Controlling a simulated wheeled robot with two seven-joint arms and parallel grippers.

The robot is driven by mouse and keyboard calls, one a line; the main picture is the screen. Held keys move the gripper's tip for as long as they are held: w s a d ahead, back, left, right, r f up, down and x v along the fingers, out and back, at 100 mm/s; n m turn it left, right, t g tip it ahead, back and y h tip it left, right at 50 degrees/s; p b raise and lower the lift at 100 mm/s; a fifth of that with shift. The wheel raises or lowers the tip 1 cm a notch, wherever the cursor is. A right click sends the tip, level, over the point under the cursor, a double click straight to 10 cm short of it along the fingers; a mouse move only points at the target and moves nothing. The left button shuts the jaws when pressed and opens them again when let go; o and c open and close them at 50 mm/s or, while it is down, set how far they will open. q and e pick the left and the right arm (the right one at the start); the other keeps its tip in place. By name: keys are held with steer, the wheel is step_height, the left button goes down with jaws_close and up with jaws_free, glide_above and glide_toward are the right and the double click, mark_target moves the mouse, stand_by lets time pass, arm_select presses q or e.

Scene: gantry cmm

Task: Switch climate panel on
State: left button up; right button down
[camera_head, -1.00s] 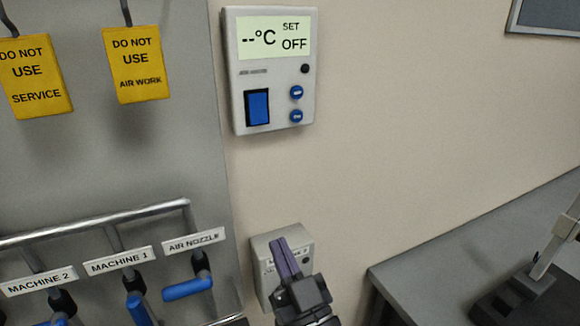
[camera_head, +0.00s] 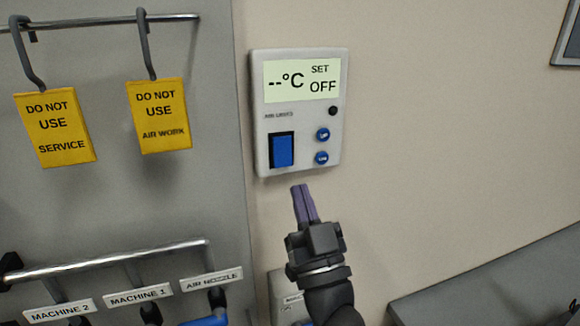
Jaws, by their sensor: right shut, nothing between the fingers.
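The climate panel (camera_head: 336,135) is a light grey box on the beige wall. Its display (camera_head: 304,79) reads "--°C SET OFF". A blue rocker switch (camera_head: 283,150) sits at its lower left, with two round blue buttons, the upper one (camera_head: 322,134) and the lower one (camera_head: 321,157), to its right. A small dark dot is above the buttons. My right gripper (camera_head: 304,190) is shut and empty, pointing up just below the panel's lower edge in the picture. I cannot tell its distance from the wall. My left gripper is not in view.
Yellow "do not use" tags, service (camera_head: 57,128) and air work (camera_head: 160,117), hang from a rail at left. Labelled valves line a lower pipe (camera_head: 120,257). A grey box (camera_head: 283,300) is partly behind my right arm. A grey worktop (camera_head: 480,290) is lower right.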

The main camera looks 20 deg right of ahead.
mark_target(284, 157)
steer(key=w, duration=0.2)
steer(key=w+r, duration=0.1)
steer(key=w, duration=0.1)
steer(key=shift+w, duration=0.15)
steer(key=shift+w+f, duration=0.2)
steer(key=shift+w, duration=0.4)
steer(key=shift+a, duration=0.1)
